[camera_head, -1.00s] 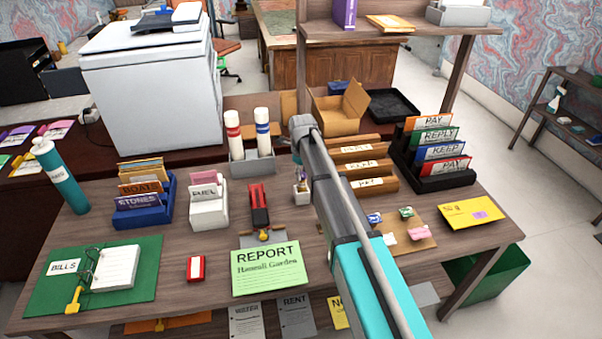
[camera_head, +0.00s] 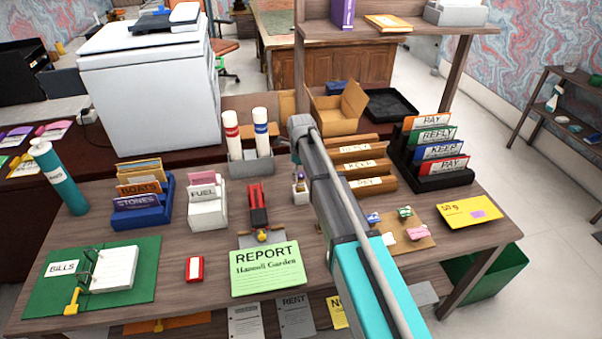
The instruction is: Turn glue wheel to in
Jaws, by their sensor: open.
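Two white tubes stand upright in a grey holder (camera_head: 252,166) at the back of the desk, one with a red band (camera_head: 232,137) and one with a blue band (camera_head: 262,137). They look like glue sticks, but no glue label or wheel mark is readable. A teal bottle (camera_head: 60,178) leans at the left edge, its label too small to read. A small white item (camera_head: 300,190) with coloured parts stands beside my arm; I cannot tell what it is. My arm reaches from the lower right to the middle of the desk. My gripper's fingers do not show.
A red stapler-like tool (camera_head: 257,208), a green report sheet (camera_head: 267,270), a red-framed box (camera_head: 194,269) and an open binder (camera_head: 140,262) lie in front. Letter holders (camera_head: 208,212) stand left, wooden trays (camera_head: 368,183) and a black sorter (camera_head: 445,184) right.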

